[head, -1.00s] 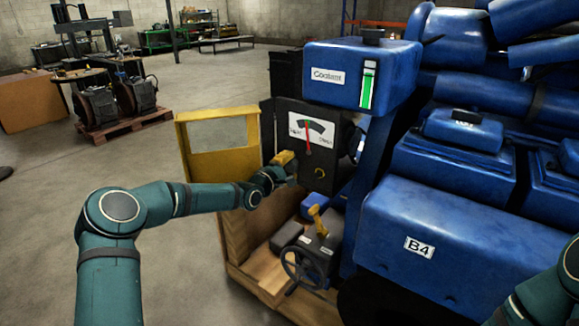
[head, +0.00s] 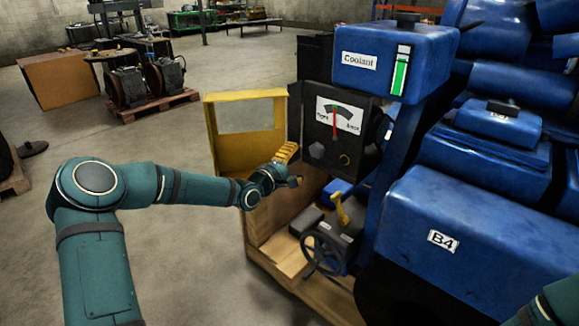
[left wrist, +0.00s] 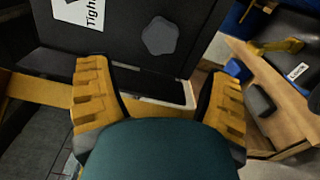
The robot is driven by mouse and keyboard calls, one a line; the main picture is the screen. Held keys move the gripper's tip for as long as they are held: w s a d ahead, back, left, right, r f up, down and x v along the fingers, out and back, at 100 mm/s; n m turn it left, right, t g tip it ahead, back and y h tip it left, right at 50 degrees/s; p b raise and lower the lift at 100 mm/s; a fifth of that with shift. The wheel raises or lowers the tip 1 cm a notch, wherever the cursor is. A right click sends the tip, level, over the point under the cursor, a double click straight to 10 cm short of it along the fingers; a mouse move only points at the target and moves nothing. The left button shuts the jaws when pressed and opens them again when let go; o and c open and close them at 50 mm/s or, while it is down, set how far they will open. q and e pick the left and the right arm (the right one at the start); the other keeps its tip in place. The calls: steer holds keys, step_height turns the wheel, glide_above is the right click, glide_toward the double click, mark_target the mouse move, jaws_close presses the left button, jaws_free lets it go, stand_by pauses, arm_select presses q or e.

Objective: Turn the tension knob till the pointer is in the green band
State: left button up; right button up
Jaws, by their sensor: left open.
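The gauge (head: 340,116) is a white dial with a red pointer (head: 334,124) on a dark panel. The tension knob (head: 316,150) is a dark lobed knob below the dial's left side. It also shows in the left wrist view (left wrist: 160,36), beyond the fingers. My left gripper (head: 291,167) is open and empty, just below and left of the knob and apart from it. Its yellow-padded fingers (left wrist: 160,76) are spread wide in the left wrist view. My right gripper is out of view.
A yellow frame (head: 207,135) stands left of the panel. The blue coolant tank (head: 375,75) is above it. A handwheel (head: 323,254) and a yellow lever (head: 342,208) are below. The blue engine cover marked B4 (head: 470,215) fills the right.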

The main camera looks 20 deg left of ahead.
arm_select(q)
steer(key=shift+v, duration=1.45)
steer(key=s+d+f+m+g, duration=0.3)
steer(key=s+d+f, duration=0.2)
steer(key=d+f, duration=0.3)
steer(key=s+d+f+m+g, duration=0.35)
steer(key=s+d+f, duration=0.2)
steer(key=f, duration=0.35)
steer(key=s+d+f+m+g+y, duration=0.1)
steer(key=s+d+f+m+g, duration=0.1)
steer(key=s+f, duration=0.4)
steer(key=s+d+f+m+g+y, duration=0.1)
steer(key=s+f+m+g, duration=0.4)
steer(key=s, duration=1.1)
steer(key=shift+d+f+g, duration=0.45)
steer(key=shift+f+g, duration=0.3)
steer(key=shift+f, duration=0.2)
steer(key=shift+m, duration=0.25)
